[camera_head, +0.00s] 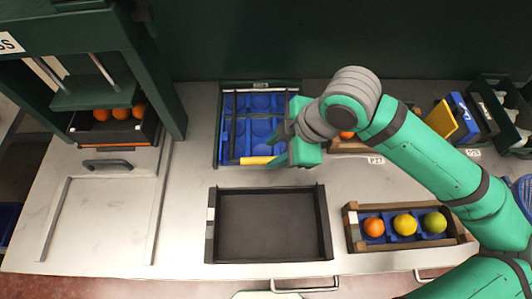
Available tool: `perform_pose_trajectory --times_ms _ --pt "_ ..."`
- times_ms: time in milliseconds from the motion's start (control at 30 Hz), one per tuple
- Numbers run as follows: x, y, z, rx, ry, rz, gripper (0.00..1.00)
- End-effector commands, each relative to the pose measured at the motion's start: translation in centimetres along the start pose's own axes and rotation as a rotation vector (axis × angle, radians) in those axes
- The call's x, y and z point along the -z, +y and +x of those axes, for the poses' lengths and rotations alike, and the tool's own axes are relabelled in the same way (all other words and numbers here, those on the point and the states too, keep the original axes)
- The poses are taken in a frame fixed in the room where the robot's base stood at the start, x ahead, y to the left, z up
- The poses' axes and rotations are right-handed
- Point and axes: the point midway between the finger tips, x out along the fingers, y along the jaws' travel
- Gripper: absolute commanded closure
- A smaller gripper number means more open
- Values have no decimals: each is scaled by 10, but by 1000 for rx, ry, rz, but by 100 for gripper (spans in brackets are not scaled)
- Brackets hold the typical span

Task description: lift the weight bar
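A green-framed box (222,128) with blue round-cupped trays (261,124) stands at the back middle. Thin dark rods lie across it. A short yellow bar (257,160) lies at its front edge; it may be the weight bar or its handle, but I cannot tell for sure. My gripper (283,146) is at the box's right side, close to the yellow bar's right end. Its fingers are mostly hidden by its own green body, so whether it touches the bar or is open does not show.
An empty black tray (268,252) sits in front of the box. A wooden crate (396,243) with three fruits is at its right. A green press (95,78) with oranges beneath stands left. Blue and yellow panels (450,118) stand back right. The counter between press and box is clear.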

Motion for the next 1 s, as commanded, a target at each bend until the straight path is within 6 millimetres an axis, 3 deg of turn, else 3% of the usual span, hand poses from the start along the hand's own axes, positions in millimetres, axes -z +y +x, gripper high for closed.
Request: perform_pose_trajectory --times_ms 300,733,900,1000 --pt "-1 0 44 0 1 3 64" --pt "0 0 54 0 1 -1 64" --pt "0 0 54 0 1 0 100" --pt "0 0 54 1 0 0 100"
